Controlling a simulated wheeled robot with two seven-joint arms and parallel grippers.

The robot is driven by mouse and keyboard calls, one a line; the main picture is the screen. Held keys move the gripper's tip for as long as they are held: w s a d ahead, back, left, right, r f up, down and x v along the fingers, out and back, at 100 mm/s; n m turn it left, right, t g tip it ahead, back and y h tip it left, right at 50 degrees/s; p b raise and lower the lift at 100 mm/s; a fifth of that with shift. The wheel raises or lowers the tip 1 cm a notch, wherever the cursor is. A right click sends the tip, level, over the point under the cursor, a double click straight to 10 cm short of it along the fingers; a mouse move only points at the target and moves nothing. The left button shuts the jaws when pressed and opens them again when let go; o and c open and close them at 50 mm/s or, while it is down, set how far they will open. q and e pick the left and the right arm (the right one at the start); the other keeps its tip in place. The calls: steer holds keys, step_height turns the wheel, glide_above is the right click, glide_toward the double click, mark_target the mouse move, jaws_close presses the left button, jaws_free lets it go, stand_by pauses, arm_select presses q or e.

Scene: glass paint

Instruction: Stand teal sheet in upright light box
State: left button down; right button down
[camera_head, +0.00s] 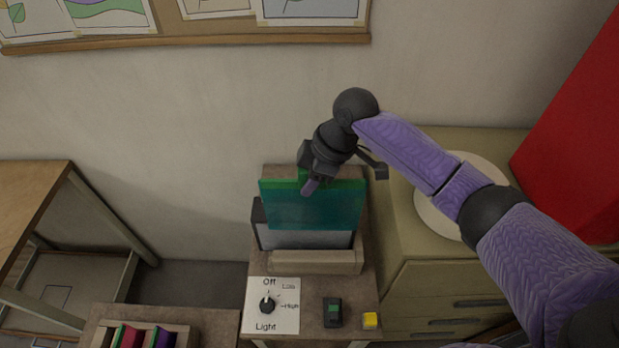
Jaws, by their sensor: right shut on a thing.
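The teal sheet (313,205) is a dark green-teal rectangular panel with a brighter green edge along its top and left. My right gripper (311,184) is shut on its top edge and holds it about upright. The light box (307,241) stands upright on the small table, with a pale front face, a dark side and a wooden ledge (317,262) at its foot. The sheet covers the upper part of the light box face. I cannot tell whether the sheet touches the box. My left gripper is not in view.
A dial panel (271,305) marked Off, Low and High, a dark device (332,312) and a yellow block (370,320) are at the front. A rack (185,329) of coloured sheets stands lower left. Right is a drawer cabinet (450,285) with a white disc (437,217).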

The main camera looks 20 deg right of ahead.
mark_target(312, 216)
step_height(312, 216, down, 13)
steer(key=b, duration=0.9)
steer(key=shift+r, duration=0.1)
steer(key=shift+f+b, duration=0.2)
steer(key=shift+b, duration=0.15)
steer(key=shift+w+d+f+b, duration=0.1)
steer(key=shift+w+f+b, duration=0.05)
steer(key=shift+f+b, duration=0.15)
steer(key=shift+c, duration=2)
jaws_free()
steer(key=shift+o, duration=0.2)
